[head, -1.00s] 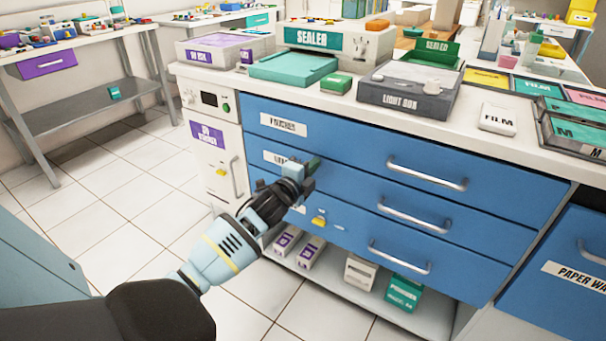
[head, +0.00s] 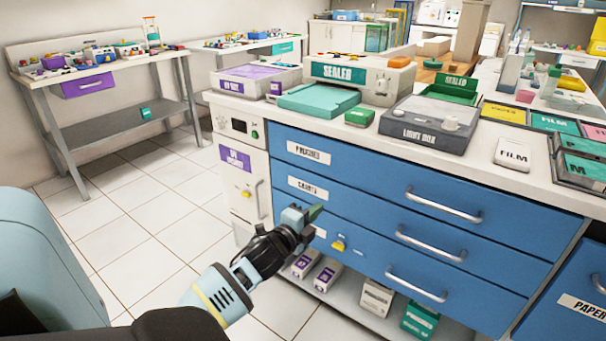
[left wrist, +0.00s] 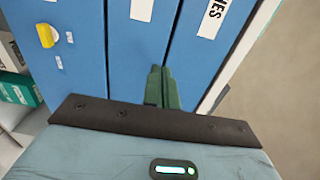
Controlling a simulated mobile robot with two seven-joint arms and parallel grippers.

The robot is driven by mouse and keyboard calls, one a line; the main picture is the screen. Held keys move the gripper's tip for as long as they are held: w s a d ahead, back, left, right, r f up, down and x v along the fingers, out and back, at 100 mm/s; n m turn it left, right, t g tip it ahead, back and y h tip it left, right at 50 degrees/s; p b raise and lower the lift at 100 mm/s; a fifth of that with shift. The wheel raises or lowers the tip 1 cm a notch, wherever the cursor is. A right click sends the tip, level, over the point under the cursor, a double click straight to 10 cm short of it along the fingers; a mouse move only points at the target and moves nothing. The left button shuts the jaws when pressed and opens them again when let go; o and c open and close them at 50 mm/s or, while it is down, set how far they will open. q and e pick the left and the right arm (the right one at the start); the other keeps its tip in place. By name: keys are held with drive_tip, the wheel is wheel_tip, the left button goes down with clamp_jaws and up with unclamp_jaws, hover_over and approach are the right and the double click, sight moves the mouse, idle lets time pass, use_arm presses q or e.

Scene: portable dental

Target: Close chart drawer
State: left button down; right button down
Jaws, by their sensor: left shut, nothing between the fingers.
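The chart drawer (head: 355,212) is the blue middle drawer of the cabinet, with a white "CHARTS" label (head: 307,189) and a silver bar handle (head: 431,246). Its front looks level with the drawers above and below. My left gripper (head: 314,214) is shut and empty, in front of the left part of the cabinet, just below that label. In the left wrist view its green fingers (left wrist: 165,88) lie together before the blue drawer fronts. I cannot tell whether they touch a drawer. My right gripper is not in view.
The "POUCHES" drawer (head: 370,180) is above; a lower drawer (head: 360,256) has a yellow latch (head: 338,246). Boxes stand on the open shelf (head: 345,304) beneath. The white counter (head: 470,168) carries a sealer (head: 365,76) and light box (head: 428,125). Tiled floor (head: 140,225) is free at left.

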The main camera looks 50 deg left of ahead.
use_arm(q)
drive_tip(key=v, duration=0.4)
drive_tip(key=shift+s+p, duration=0.15)
drive_tip(key=shift+p, duration=0.15)
drive_tip(key=shift+d, duration=0.1)
